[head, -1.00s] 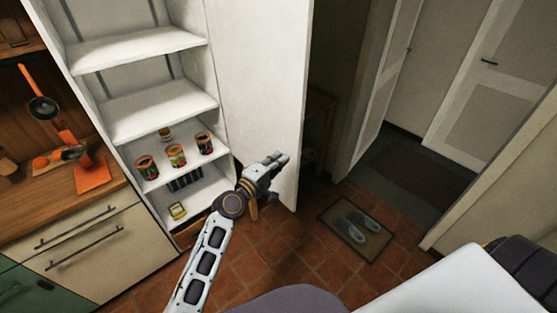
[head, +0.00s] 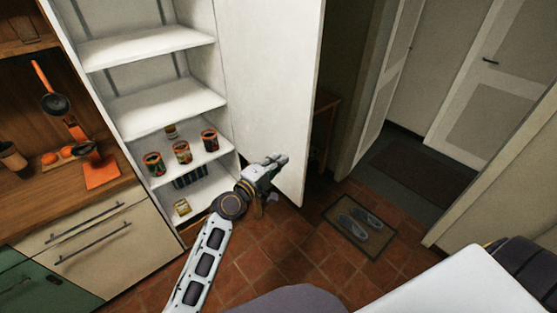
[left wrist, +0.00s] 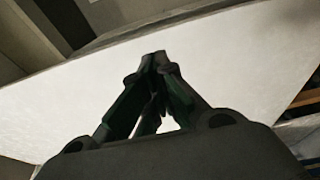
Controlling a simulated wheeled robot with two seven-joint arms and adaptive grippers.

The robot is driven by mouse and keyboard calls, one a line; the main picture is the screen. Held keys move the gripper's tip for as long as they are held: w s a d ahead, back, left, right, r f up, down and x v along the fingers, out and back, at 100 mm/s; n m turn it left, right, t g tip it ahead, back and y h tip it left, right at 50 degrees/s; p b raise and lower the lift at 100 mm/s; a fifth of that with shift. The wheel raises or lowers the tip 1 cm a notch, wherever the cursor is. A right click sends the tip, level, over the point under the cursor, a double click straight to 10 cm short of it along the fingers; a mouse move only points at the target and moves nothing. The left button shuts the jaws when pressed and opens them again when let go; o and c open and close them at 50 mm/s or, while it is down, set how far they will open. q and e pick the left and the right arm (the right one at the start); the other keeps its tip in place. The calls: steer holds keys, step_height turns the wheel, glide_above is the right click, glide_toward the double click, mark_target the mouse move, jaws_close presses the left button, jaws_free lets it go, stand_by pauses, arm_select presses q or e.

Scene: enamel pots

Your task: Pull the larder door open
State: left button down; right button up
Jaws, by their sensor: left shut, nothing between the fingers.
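The white larder door (head: 268,85) stands wide open, swung out to the right of the larder shelves (head: 165,108). Its inner face shows in the head view, and a broad white panel, the door (left wrist: 215,60), fills much of the left wrist view. My left gripper (head: 280,160) is in front of the door's lower part, short of its free edge. Its fingers (left wrist: 155,62) are closed together with nothing between them. Whether they touch the door I cannot tell. The door's handle is not visible. My right gripper is not in view.
Tins (head: 181,152) and a small yellow-labelled container (head: 182,207) stand on the lower shelves. A counter with drawers (head: 90,235) is at the left. A mat with slippers (head: 359,222) lies on the tiled floor right of the door. A white surface (head: 460,285) is at the lower right.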

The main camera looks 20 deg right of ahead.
arm_select(q)
steer(key=s+a, duration=0.4)
steer(key=s, duration=0.4)
steer(key=shift+s+a, duration=0.15)
steer(key=shift+s, duration=0.2)
stand_by(0.3)
steer(key=shift+a+f, duration=0.1)
stand_by(0.4)
